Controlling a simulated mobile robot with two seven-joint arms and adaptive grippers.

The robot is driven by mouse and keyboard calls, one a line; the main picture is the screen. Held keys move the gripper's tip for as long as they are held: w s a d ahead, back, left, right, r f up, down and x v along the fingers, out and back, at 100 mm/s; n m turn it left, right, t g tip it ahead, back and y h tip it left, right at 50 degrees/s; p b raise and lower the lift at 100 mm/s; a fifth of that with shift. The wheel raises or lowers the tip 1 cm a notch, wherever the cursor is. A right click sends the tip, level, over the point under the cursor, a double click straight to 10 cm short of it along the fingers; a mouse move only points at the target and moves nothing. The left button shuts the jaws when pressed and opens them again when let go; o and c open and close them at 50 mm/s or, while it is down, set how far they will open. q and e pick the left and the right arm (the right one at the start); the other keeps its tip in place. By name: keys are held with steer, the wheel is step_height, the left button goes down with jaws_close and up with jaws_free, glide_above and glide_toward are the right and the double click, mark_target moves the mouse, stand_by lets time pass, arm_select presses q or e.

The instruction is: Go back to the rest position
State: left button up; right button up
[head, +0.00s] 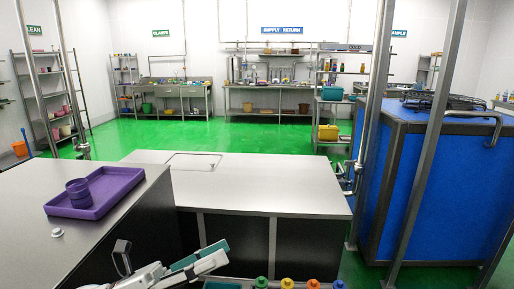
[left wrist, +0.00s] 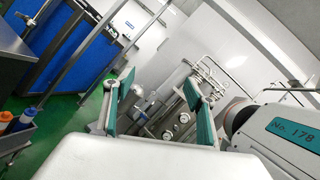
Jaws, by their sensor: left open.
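My left gripper (head: 214,263) is at the bottom of the head view, left of centre, low in front of the grey counter. Its white fingers carry teal pads. In the left wrist view the same gripper (left wrist: 152,92) has its two teal-padded fingers spread wide, with nothing between them. Behind the fingers there are steel pipes and fittings (left wrist: 172,118), apart from the gripper as far as I can tell. My right gripper is in neither view.
A purple tray (head: 125,188) with a purple cup (head: 78,191) lies on the left counter (head: 40,205). The middle counter (head: 255,188) is bare. Several coloured bottle caps (head: 287,283) show close to my left gripper. A blue-panelled unit (head: 440,190) stands right; green floor (head: 230,137) lies beyond.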

arm_select(q)
steer(key=w+a+f+n+t+y, duration=0.1)
steer(key=a+f+n+t+y, duration=0.25)
steer(key=f+n, duration=0.5)
steer(key=w+a+f+n+t+y, duration=0.1)
steer(key=a+f+n+t+y, duration=0.2)
steer(key=f+n+y, duration=0.5)
steer(key=w+a+f+n+t+y, duration=0.2)
steer(key=a+f+n+t, duration=0.2)
steer(key=f+n, duration=0.5)
steer(key=s+a+f+n+g+y, duration=0.2)
steer(key=s+f+n+g, duration=0.1)
steer(key=s+f+n, duration=0.4)
steer(key=s+a+f+n+g+y, duration=0.1)
steer(key=s+f+n+g+y, duration=0.2)
steer(key=s+f+n, duration=0.4)
step_height(320, 180, down, 6)
steer(key=shift+s+a+f+g, duration=0.25)
steer(key=shift+s+a+g, duration=0.1)
steer(key=shift+s, duration=0.85)
